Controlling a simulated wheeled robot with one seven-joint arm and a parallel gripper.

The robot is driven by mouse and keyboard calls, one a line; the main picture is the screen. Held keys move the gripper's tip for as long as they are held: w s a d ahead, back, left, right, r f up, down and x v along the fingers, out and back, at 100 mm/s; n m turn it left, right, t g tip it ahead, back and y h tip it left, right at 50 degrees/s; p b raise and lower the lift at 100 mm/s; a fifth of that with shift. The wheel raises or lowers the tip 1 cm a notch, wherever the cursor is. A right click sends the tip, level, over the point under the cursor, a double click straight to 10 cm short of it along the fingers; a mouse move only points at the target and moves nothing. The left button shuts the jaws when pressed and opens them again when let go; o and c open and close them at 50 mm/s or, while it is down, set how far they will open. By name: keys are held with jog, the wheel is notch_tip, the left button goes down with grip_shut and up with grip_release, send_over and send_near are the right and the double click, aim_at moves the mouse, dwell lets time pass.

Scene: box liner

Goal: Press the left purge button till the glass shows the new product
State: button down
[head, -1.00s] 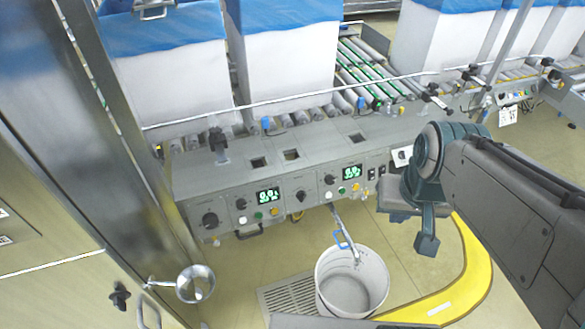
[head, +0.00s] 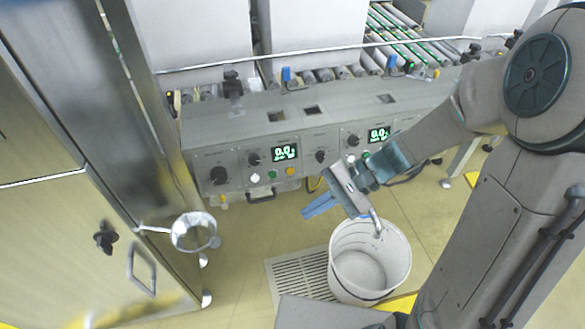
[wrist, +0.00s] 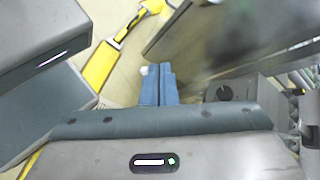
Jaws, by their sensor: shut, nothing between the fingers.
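The control panel front (head: 232,172) runs along the machine. Its left section carries a lit green display (head: 285,152), with a white button (head: 254,179), a green button (head: 272,175) and a yellow button (head: 290,171) below. Which is the purge button I cannot read. My gripper (head: 318,207) is shut and empty, its blue fingers pointing left, in front of and below the panel, apart from the buttons. In the wrist view the closed fingers (wrist: 158,85) show in the middle. I cannot clearly identify the glass or its contents.
A white bucket (head: 338,278) stands under my gripper beside a floor grate (head: 300,276). A round metal-rimmed fitting (head: 194,232) sticks out from the steel cabinet (head: 60,230) at left. A second lit display (head: 379,134) is farther right.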

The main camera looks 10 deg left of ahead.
aim_at(290, 171)
jog(key=w+a+f+m+y+b, duration=0.4)
jog(key=a+f+m+y+b, duration=0.15)
jog(key=f, duration=0.25)
jog(key=w+d+f+m+t+y+b, duration=0.1)
jog(key=w+f+m+t+y+b, duration=0.1)
jog(key=w+f+m+t+b, duration=1)
jog(key=w+f+m+t, duration=0.3)
jog(key=m+t, duration=0.2)
jog(key=t, duration=0.1)
jog(key=shift+w, duration=0.25)
jog(key=w+a+f+b, duration=0.2)
jog(key=w+a+b, duration=0.1)
jog(key=w, duration=0.4)
jog(key=shift+a+f, duration=0.4)
jog(key=shift+a, duration=0.1)
jog(key=shift+w+d, duration=0.1)
jog(key=shift+w, duration=0.05)
